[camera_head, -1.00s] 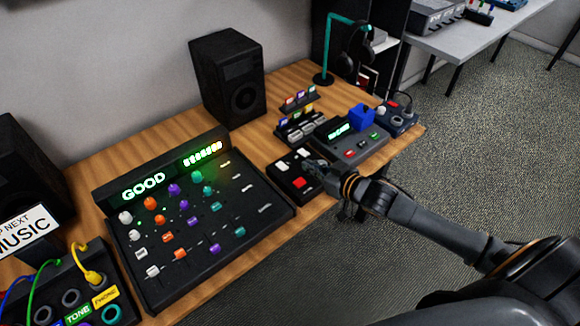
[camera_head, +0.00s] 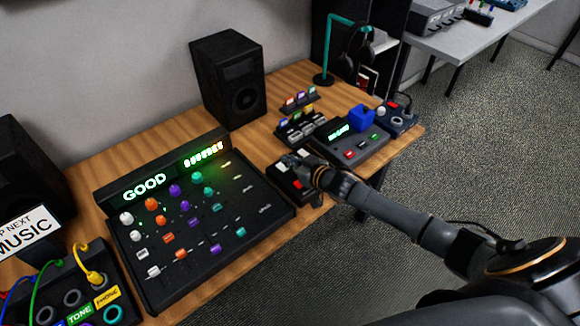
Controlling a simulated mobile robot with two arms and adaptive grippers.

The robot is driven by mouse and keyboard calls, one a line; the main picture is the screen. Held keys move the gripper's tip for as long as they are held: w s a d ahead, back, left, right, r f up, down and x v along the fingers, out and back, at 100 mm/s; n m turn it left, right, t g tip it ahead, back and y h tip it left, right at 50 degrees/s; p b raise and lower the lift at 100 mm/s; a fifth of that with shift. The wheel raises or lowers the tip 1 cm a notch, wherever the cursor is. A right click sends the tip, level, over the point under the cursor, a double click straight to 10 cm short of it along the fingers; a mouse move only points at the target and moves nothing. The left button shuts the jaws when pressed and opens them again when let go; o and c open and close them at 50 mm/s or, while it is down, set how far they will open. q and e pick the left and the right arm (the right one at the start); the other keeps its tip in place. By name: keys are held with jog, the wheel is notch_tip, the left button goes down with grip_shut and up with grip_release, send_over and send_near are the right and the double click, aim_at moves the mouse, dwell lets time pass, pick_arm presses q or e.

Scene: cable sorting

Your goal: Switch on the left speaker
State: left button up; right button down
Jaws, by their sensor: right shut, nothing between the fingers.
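The left speaker (camera_head: 28,165) is a black box at the left edge of the desk, partly cut off by the frame. The other black speaker (camera_head: 228,75) stands at the back against the wall. A small black switch box (camera_head: 284,184) with pale rocker switches lies right of the mixer. I cannot tell whether the fingertips touch a switch. My left gripper is not in view.
The mixer (camera_head: 257,232) with coloured knobs and a lit "GOOD" display fills the middle of the desk. A console (camera_head: 352,150) with a blue block stands behind my gripper. A cable patch box (camera_head: 62,285) is at the lower left. A teal headphone stand (camera_head: 328,50) is at the back.

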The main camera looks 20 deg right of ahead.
aim_at(282, 166)
jog(key=shift+s+d+f, duration=0.1)
jog(key=shift+s+f, duration=0.05)
jog(key=shift+f, duration=0.5)
jog(key=shift+s+f, duration=0.15)
jog(key=shift+f, duration=0.45)
jog(key=shift+s+f, duration=0.1)
jog(key=shift+f, duration=0.5)
jog(key=shift+r, duration=0.25)
jog(key=shift+r+p, duration=0.7)
